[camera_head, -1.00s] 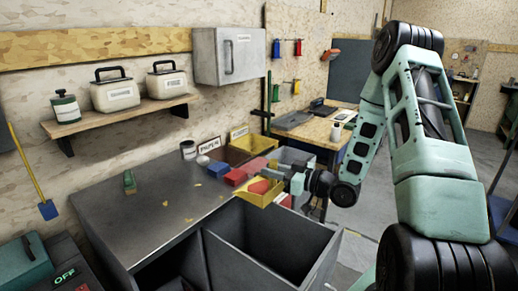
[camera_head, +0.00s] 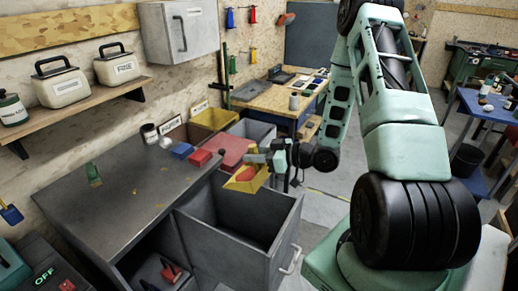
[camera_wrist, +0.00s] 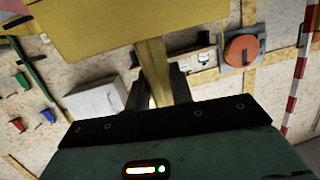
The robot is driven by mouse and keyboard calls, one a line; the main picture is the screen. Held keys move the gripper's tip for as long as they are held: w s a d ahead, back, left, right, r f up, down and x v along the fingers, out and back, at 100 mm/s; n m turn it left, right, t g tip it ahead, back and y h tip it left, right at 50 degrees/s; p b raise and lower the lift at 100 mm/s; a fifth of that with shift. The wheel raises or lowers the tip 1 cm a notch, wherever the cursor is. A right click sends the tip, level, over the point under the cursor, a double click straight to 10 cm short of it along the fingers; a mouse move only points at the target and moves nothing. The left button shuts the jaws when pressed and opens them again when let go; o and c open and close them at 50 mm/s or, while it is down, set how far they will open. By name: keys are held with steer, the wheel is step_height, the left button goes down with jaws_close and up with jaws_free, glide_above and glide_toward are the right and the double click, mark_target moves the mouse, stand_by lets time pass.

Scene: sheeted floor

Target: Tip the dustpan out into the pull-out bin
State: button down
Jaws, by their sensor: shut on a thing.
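My gripper (camera_head: 270,158) is shut on the handle of the yellow dustpan (camera_head: 237,189). In the wrist view the handle runs between my fingers (camera_wrist: 158,92), and the dustpan's broad yellow pan (camera_wrist: 130,28) fills the top. A red patch (camera_head: 246,174) shows at the pan in the head view; I cannot tell whether it is the contents. The pan is above the back edge of the pull-out bin, apparently tilted. The grey bin (camera_head: 222,250) is pulled open, with a handle on its front. Its inside looks dark and its floor is partly hidden.
The dark bench top (camera_head: 110,200) lies left of the bin, with a green brush-like block (camera_head: 93,174) and yellow scraps. Another open compartment (camera_head: 150,268) holds a red item.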

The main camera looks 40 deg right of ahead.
steer(key=w+g+p, duration=0.2)
steer(key=p, duration=0.1)
steer(key=w+a+g+h+p, duration=0.1)
steer(key=w+g+p, duration=0.1)
steer(key=p, duration=0.2)
steer(key=w+a+f+g+h+p, duration=0.1)
steer(key=w+p, duration=0.1)
steer(key=p, duration=0.1)
steer(key=shift+w+a+f+m+g, duration=0.1)
steer(key=shift+w+a+m+g, duration=0.2)
steer(key=shift+w+g, duration=0.1)
steer(key=shift+w+a+f+g+h+p, duration=0.2)
steer(key=shift+w+f+g+h+p, duration=0.3)
steer(key=shift+p, duration=0.55)
steer(key=shift+w+a+f+g+h+p, duration=0.15)
steer(key=shift+w+a+g+p, duration=0.1)
steer(key=shift+w+g+p, duration=0.6)
steer(key=shift+w+a+f+g+h+p, duration=0.2)
steer(key=shift+w+f+g+h+p, duration=0.25)
steer(key=shift+p, duration=0.75)
steer(key=shift+w+b, duration=0.1)
steer(key=shift+b, duration=0.25)
